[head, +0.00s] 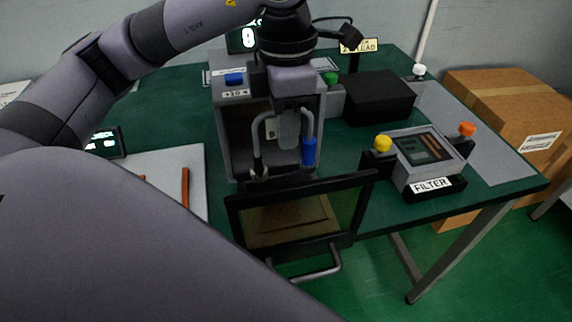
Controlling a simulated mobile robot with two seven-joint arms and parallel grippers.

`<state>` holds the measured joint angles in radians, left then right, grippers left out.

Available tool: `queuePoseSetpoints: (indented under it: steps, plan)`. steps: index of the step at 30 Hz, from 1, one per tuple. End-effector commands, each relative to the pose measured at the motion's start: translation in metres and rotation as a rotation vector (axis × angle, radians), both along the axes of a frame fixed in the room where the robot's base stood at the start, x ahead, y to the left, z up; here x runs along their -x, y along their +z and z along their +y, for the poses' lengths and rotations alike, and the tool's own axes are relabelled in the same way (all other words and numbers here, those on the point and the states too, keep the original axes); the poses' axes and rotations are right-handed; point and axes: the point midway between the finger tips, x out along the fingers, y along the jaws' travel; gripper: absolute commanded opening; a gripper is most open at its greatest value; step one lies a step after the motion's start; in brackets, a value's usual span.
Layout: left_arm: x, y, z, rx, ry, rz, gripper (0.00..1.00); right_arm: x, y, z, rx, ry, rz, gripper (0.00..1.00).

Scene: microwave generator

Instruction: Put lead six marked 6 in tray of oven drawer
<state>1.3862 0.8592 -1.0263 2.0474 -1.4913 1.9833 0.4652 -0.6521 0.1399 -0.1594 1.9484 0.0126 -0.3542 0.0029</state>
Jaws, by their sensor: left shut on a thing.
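My left gripper (289,140) points down in front of the open oven (228,140). It is shut on a grey, looped lead (258,130) with a dark end at left and a blue end (308,152) at right. A pale tag (271,128) beside the fingers bears one digit, which looks like a 6 or 9. The drawer's tray cannot be told apart clearly. My right gripper is not in view.
A filter unit (430,160) with yellow and orange knobs stands at right. A black box (378,97) and a sign reading LEAD (366,46) are behind it. A white board (160,175) with reddish rods lies at left. Cardboard boxes (510,105) stand beyond the table.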

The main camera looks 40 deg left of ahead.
Motion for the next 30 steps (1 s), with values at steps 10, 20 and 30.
queuePoseSetpoints:
  steps: [10,20,30]
  plan:
    - [0.000,-0.037,0.001,-0.001,0.001,0.002,0.00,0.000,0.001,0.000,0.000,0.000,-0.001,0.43]
    - [0.000,-0.074,0.000,0.000,0.000,0.000,0.00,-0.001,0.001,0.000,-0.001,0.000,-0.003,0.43]
    - [0.000,-0.078,0.000,0.000,0.000,0.000,0.18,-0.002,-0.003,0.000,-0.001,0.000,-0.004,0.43]
